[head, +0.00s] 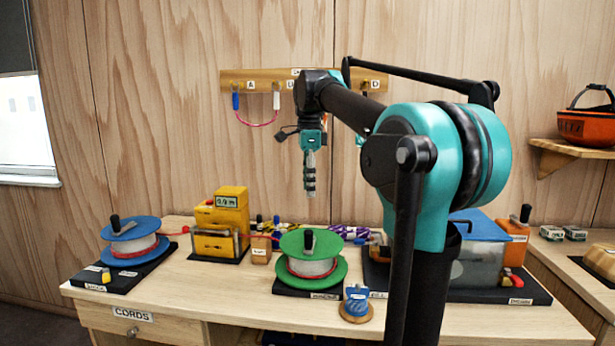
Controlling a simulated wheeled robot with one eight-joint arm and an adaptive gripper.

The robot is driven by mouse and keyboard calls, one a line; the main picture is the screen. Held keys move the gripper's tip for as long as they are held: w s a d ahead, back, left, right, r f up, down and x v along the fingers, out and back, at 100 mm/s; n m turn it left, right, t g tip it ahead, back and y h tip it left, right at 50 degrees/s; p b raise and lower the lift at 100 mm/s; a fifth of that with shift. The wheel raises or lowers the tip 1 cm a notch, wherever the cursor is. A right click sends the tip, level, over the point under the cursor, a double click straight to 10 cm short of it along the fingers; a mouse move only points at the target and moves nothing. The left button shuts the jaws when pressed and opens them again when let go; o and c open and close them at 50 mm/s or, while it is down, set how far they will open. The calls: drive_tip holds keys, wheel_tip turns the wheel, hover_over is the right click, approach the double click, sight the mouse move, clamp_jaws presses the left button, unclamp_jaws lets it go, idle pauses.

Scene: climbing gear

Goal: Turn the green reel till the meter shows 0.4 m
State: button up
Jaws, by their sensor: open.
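The green reel (311,273) stands on a black base at the middle of the bench. Its dark crank knob (308,239) stands up from the top disc. A red cord runs from it leftward to the yellow meter (219,224), whose small display seems to read 0.0 m, though the digits are blurred. The blue reel (131,243) is at the left end of the bench, also with red cord. My gripper (310,192) points down in the air above the green reel, apart from it, and holds nothing visible.
A small blue spool (357,299) stands right of the green reel near the front edge. A clear bin with a blue lid (477,228) is at the right, partly behind my arm. A peg rail (262,80) hangs on the wall behind. Coiled cords lie behind the green reel.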

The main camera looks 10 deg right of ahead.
sight(308, 231)
drive_tip(key=shift+m, duration=0.4)
drive_tip(key=f, duration=1.5)
drive_tip(key=shift+w+f, duration=0.25)
drive_tip(key=shift+f, duration=0.15)
